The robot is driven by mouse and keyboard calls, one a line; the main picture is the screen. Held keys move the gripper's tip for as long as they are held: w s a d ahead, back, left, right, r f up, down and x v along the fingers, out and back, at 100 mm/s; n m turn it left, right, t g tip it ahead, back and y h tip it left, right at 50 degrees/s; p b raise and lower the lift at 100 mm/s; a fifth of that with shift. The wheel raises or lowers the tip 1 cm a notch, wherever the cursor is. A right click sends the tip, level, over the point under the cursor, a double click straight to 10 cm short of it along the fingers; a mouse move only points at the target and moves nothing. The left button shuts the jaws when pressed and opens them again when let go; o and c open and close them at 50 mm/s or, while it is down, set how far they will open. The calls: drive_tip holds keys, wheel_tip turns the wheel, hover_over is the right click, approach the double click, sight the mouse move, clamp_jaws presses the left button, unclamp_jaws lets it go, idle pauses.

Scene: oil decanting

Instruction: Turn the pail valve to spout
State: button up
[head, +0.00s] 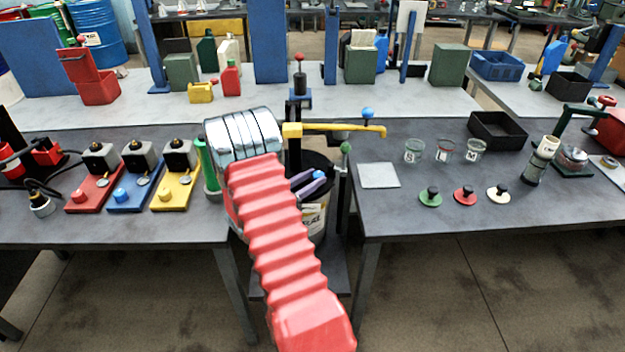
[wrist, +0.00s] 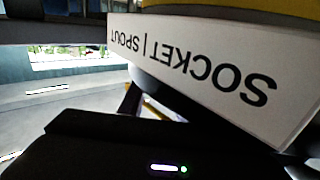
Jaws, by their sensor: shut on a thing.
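The pail (head: 312,220) stands in the gap between two benches, partly hidden by my red arm. A yellow pipe (head: 335,128) with a downturned right end runs above it. In the wrist view, a white plate (wrist: 215,75) reading "SOCKET | SPOUT" upside down sits under a yellow part (wrist: 270,8). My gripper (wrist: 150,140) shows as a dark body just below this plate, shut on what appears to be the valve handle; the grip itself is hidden. In the head view, my wrist covers the grip, so the handle's setting cannot be told.
The right bench holds a pale square plate (head: 378,175), glass cups (head: 444,150) and coloured discs (head: 465,195). Red, blue and yellow units (head: 135,190) and a green cylinder (head: 206,165) stand left.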

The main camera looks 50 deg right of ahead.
drive_tip(key=o, duration=1.1)
drive_tip(key=shift+w, duration=0.1)
drive_tip(key=shift+c, duration=0.2)
drive_tip(key=shift+r, duration=0.1)
wheel_tip(320, 180, up, 10)
